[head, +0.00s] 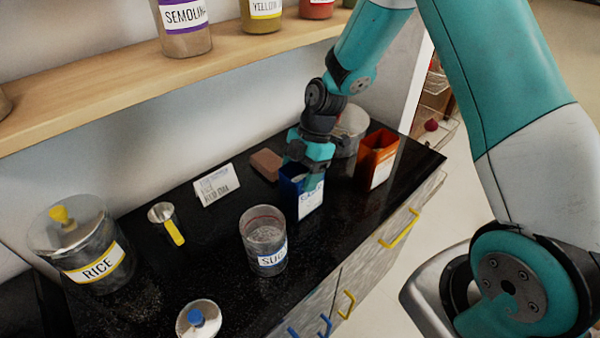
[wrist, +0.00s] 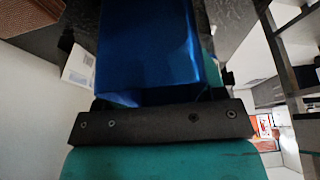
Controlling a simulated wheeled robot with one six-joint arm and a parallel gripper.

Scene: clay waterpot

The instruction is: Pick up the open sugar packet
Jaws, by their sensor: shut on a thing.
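The open sugar packet is the blue and white packet (head: 311,203) in the middle right of the black counter in the head view. It stands upright, and I cannot tell whether its base touches the counter. My gripper (head: 304,174) points down over its top and is shut on it. The gripper covers part of the packet's opening. In the wrist view the blue packet (wrist: 148,50) fills the middle, close against the dark gripper bar (wrist: 160,125). The fingertips are hidden there.
An orange packet (head: 378,158) stands to the right, with a round grey container (head: 350,128) behind. A sugar jar (head: 264,240) is front left, near a lid (head: 199,320). A brown block (head: 266,164), white card (head: 217,185), scoop (head: 166,222) and rice jar (head: 90,250) are left.

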